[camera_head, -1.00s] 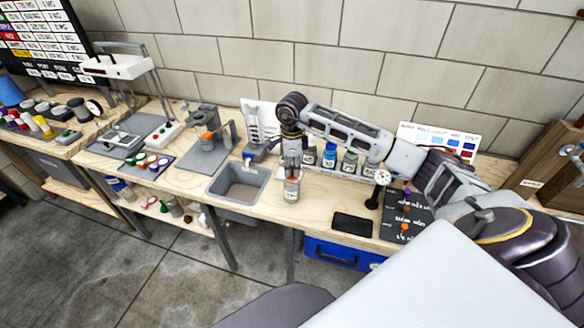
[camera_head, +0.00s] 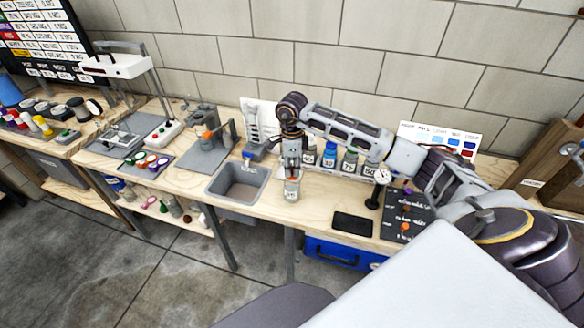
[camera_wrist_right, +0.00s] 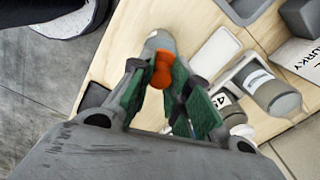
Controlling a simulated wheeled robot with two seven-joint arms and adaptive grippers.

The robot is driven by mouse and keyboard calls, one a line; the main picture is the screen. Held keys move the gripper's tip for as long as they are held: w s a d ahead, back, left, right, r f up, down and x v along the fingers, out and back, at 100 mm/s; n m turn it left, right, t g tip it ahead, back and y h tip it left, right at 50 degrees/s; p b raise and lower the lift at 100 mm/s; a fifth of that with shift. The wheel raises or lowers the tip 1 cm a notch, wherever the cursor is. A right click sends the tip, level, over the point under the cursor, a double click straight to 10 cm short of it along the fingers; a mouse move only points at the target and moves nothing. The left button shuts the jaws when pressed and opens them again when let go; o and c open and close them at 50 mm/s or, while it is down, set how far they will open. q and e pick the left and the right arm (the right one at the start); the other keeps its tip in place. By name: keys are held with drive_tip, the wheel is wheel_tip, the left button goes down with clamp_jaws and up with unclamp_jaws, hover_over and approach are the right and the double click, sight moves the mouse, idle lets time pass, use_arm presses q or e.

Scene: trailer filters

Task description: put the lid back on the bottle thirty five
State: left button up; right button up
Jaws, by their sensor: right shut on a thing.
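The small pale bottle (camera_head: 292,190) stands upright near the front of the bench, right of the sink. Its label is too small to read surely, but it looks like 35. My right gripper (camera_head: 291,168) points straight down over it. In the right wrist view my right gripper (camera_wrist_right: 160,85) is shut on the orange lid (camera_wrist_right: 162,68), between its green pads. A grey rounded part, likely the bottle (camera_wrist_right: 158,42), shows just beyond the lid. Whether lid and bottle touch, I cannot tell. My left gripper is out of view.
A grey sink (camera_head: 238,183) lies just left of the bottle. Several labelled bottles, one with a blue cap (camera_head: 330,148), stand behind to the right. A black pad (camera_head: 352,224) and a dial gauge stand (camera_head: 379,184) are at right.

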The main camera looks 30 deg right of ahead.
idle(0.3)
idle(0.4)
drive_tip(key=o, duration=0.8)
drive_tip(key=shift+o, duration=0.2)
drive_tip(key=o, duration=0.4)
drive_tip(key=shift+r+p, duration=1.7)
drive_tip(key=shift+r, duration=1.8)
